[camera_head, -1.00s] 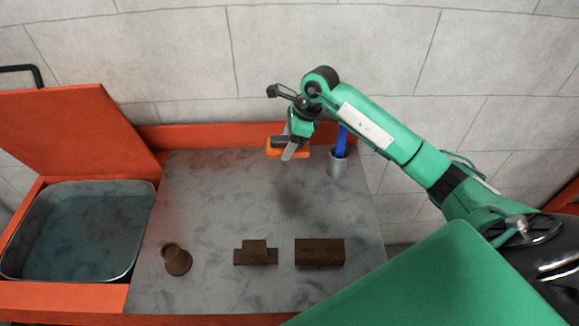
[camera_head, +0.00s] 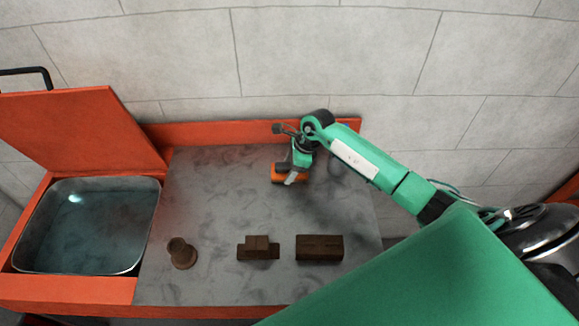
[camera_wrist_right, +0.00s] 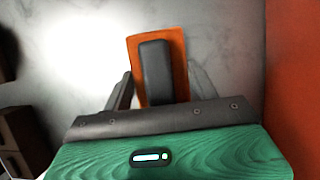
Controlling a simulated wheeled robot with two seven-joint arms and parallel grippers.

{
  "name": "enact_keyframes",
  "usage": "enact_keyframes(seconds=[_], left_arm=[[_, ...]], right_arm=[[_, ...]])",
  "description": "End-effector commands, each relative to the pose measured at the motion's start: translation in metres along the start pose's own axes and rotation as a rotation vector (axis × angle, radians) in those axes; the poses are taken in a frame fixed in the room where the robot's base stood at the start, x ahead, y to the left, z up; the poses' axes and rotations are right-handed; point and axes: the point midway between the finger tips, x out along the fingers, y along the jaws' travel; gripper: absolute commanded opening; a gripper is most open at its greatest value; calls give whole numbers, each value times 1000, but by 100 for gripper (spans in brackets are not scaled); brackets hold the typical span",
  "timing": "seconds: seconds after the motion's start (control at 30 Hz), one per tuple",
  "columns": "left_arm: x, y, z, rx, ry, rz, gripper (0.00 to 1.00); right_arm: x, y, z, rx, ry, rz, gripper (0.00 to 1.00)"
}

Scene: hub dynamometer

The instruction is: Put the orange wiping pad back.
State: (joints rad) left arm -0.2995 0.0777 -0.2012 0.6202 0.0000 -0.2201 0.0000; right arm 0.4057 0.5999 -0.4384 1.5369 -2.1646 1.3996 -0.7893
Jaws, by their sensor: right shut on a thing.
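The orange wiping pad (camera_head: 279,172) is at the back of the grey worktop (camera_head: 215,215), partly hidden by my right gripper (camera_head: 292,176). In the right wrist view the pad (camera_wrist_right: 136,56) is an orange slab with a dark grip block (camera_wrist_right: 156,72) on top. My right gripper (camera_wrist_right: 160,88) has its fingers on both sides of the block and is shut on the pad. I cannot tell whether the pad touches the worktop. My left gripper is out of view.
A basin of liquid (camera_head: 85,228) with a raised orange lid (camera_head: 75,130) is at the left. A dark round part (camera_head: 181,253), a stepped block (camera_head: 258,248) and a rectangular block (camera_head: 320,248) stand along the front. An orange rim (camera_head: 225,131) runs behind the worktop.

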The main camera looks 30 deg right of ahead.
Motion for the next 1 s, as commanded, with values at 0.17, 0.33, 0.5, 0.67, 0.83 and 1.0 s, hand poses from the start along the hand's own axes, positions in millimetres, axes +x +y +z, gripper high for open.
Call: enact_keyframes(seconds=[0.17,0.33,0.5,0.67,0.83,1.0], left_arm=[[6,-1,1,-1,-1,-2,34],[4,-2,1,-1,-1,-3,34],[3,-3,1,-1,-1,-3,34],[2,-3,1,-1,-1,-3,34],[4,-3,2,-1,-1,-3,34],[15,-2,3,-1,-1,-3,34]], right_arm=[[4,0,-2,0,0,0,38],[3,0,-1,0,0,0,81],[3,0,-1,0,0,1,81],[2,0,0,0,0,1,81],[-9,-1,-1,-1,-1,-3,81],[-44,-1,-2,-3,1,-4,81]])
